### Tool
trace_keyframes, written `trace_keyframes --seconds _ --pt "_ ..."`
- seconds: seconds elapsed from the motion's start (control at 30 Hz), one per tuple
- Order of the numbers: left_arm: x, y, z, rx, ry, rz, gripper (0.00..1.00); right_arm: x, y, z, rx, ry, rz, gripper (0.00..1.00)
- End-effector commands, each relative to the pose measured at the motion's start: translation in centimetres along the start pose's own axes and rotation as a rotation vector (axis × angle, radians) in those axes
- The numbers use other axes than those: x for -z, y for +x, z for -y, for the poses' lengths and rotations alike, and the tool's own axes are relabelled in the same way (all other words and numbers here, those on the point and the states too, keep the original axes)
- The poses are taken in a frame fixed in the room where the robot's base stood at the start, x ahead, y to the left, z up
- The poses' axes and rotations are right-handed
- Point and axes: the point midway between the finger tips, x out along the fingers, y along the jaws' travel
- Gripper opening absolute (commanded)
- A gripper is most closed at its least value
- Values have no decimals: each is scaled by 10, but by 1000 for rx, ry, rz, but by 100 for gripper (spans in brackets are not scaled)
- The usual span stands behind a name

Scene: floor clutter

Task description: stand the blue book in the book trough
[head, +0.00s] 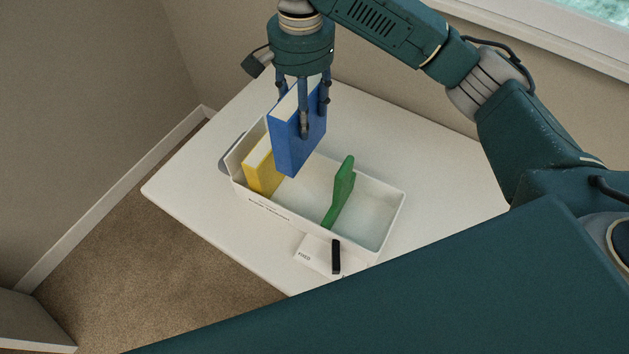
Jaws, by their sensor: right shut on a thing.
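The blue book (291,142) is upright in my right gripper (307,110), which is shut on it from above. The book trough (377,199) is a long white open box on the white table. The blue book is over the trough's left half, to the right of a yellow book (263,174) standing at the trough's left end. Its lower edge appears at about rim height; I cannot tell whether it is inside. My left gripper is not in view.
A green object (341,190) leans in the middle of the trough, and the trough's right part is empty. A small white card or box (315,254) with a black item (336,257) lies in front of the trough. The table (440,160) is clear at right.

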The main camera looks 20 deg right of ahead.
Motion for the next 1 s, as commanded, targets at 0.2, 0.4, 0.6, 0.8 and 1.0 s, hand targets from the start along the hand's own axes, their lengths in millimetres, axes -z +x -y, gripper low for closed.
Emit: trace_keyframes --seconds 0.2,0.4,0.6,0.8,1.0 --pt "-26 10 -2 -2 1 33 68 -2 24 0 1 -4 4 10" --pt "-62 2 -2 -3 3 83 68 -1 71 -1 -3 -1 2 10" --pt "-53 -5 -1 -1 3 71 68 0 122 -1 -2 -2 0 10" --pt "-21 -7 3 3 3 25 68 0 157 0 2 -2 0 10" --pt "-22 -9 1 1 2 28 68 0 173 0 1 -3 -1 10"
